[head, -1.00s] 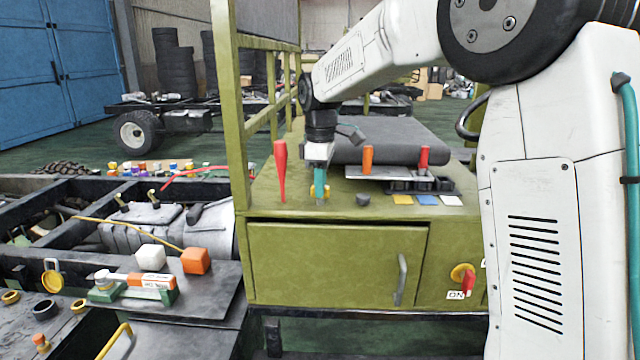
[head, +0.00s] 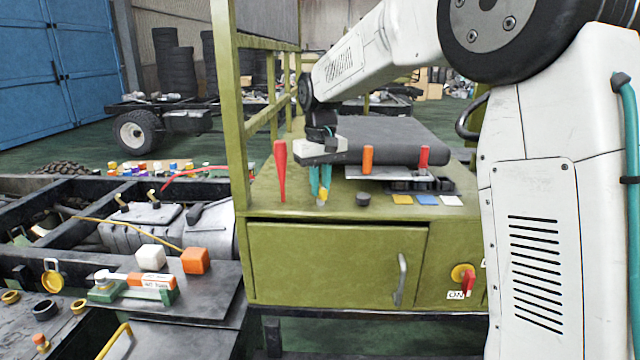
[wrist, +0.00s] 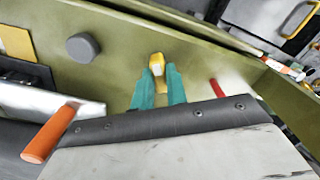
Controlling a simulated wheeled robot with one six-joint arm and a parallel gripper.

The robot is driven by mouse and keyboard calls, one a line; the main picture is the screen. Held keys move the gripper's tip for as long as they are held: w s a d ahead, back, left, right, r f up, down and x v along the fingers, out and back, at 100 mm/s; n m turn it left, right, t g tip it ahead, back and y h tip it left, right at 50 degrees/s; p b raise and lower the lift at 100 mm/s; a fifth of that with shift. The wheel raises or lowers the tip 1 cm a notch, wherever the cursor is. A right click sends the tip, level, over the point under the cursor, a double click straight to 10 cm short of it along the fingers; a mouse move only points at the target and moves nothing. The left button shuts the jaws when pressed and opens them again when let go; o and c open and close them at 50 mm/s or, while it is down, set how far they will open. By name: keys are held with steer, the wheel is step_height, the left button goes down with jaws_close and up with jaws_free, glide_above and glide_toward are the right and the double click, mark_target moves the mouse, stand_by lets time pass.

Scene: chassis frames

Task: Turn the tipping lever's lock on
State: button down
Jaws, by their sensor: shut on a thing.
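My gripper (head: 321,188) points down at the green cabinet top with its teal fingers shut on a small yellow knob (head: 322,197). The wrist view shows the yellow knob (wrist: 157,65) between the two teal fingertips (wrist: 158,80). A tall red lever (head: 280,172) stands upright just left of my gripper, apart from it; part of it shows in the wrist view (wrist: 219,88). No readable label marks the knob as the lock, and the fingers partly hide it.
A dark round knob (head: 363,199) sits right of my gripper. A red switch (head: 468,281) by an "ON" label is on the cabinet front. A green post (head: 236,110) rises at left.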

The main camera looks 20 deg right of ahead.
steer(key=m, duration=0.5)
steer(key=shift+r+m, duration=0.1)
steer(key=shift+m, duration=0.3)
stand_by(0.4)
steer(key=c, duration=1.4)
jaws_free()
step_height(320, 180, up, 8)
steer(key=shift+f, duration=0.15)
